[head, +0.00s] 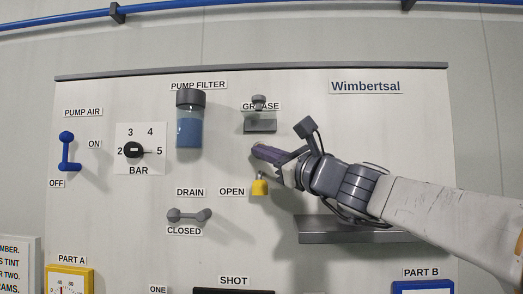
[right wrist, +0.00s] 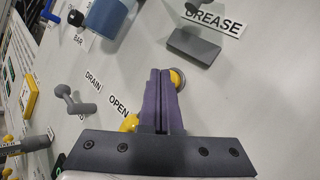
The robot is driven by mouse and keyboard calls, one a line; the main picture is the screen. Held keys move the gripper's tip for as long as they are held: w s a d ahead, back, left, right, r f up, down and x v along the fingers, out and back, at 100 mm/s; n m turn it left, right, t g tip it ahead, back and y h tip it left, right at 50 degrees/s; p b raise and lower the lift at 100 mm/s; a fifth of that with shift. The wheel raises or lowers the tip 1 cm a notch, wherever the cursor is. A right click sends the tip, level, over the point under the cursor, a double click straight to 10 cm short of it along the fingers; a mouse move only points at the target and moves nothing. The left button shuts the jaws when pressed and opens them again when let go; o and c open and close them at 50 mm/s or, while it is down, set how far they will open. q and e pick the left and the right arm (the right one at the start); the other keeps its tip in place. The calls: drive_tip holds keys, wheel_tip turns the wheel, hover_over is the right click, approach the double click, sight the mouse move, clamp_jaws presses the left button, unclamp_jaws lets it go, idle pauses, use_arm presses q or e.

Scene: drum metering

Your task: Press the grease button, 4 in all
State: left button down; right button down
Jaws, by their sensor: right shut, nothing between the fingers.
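The GREASE label (head: 261,106) is on the white panel, above a grey block (head: 260,124) with a small dark knob on top. The label (right wrist: 214,20) and block (right wrist: 194,46) also show in the right wrist view. Just below the block, a round yellow-rimmed button (right wrist: 181,79) is partly hidden behind my right fingertips. My right gripper (head: 257,150) is shut and empty, its purple fingers together (right wrist: 160,75) and pointing at the panel beside this button. I cannot tell whether they touch it. My left gripper is not in view.
A yellow padlock-like piece (head: 260,187) hangs just below my right fingers, by OPEN. The grey drain lever (head: 189,215), pump filter (head: 190,122), BAR dial (head: 134,150) and blue air lever (head: 67,152) are to the left. A grey ledge (head: 318,237) lies below my right arm.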

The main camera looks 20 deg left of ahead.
drive_tip(key=shift+w+a, duration=0.1)
drive_tip(key=shift+w, duration=0.25)
drive_tip(key=shift+s+f, duration=0.1)
drive_tip(key=shift+s, duration=0.05)
idle(0.4)
drive_tip(key=shift+s+d+b, duration=0.25)
drive_tip(key=shift+s+b, duration=0.2)
drive_tip(key=shift+s, duration=0.3)
drive_tip(key=shift+s, duration=0.1)
drive_tip(key=shift+s+d+b, duration=0.25)
drive_tip(key=shift+s+b, duration=0.1)
drive_tip(key=shift+s, duration=0.45)
drive_tip(key=shift+s+d+b, duration=0.2)
drive_tip(key=shift+s+b, duration=0.1)
drive_tip(key=shift+s, duration=0.45)
drive_tip(key=shift+s+d+b, duration=0.25)
drive_tip(key=shift+s+b, duration=0.1)
drive_tip(key=shift+s, duration=0.45)
idle(0.6)
